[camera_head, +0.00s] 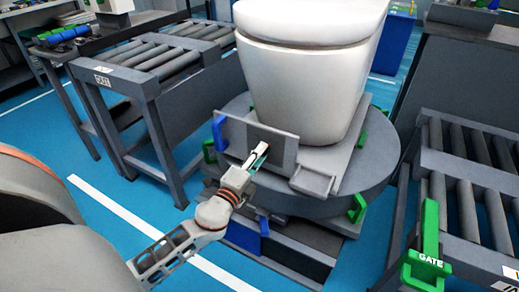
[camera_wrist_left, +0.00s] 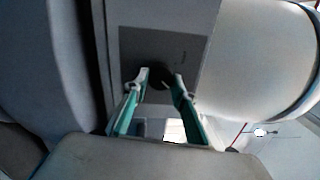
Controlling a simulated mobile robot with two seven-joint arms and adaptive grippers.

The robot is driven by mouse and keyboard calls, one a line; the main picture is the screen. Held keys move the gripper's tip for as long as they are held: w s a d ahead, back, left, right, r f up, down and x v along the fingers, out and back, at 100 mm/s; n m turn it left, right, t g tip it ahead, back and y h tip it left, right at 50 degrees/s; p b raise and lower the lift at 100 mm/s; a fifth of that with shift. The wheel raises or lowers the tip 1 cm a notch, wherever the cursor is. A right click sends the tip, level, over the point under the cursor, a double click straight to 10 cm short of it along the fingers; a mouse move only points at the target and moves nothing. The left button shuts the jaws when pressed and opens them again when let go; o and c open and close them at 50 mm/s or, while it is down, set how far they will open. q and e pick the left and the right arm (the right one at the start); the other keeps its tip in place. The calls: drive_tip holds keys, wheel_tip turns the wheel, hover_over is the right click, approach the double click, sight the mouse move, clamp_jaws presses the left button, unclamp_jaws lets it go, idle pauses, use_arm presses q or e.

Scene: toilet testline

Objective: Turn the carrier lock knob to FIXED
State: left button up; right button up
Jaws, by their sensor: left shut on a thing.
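The carrier (camera_head: 375,180) is a round dark grey platform with a white toilet (camera_head: 310,75) on it. A grey upright panel (camera_head: 284,150) stands on its front side. My left gripper (camera_head: 262,150) reaches this panel from the lower left. In the left wrist view, its two green-and-pale fingers (camera_wrist_left: 160,82) close around a dark round knob (camera_wrist_left: 160,72) on the panel (camera_wrist_left: 127,45). The fingers cover part of the knob, and its marking cannot be read. My right gripper is not in view.
Green and blue clamps stand around the platform's rim, with a blue one (camera_head: 219,133) left of the panel. Roller conveyors flank it on the left (camera_head: 160,62) and right (camera_head: 470,200). A green GATE lever (camera_head: 429,245) is at the lower right.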

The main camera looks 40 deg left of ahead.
use_arm(q)
drive_tip(key=o, duration=1.1)
drive_tip(key=v, duration=1.2)
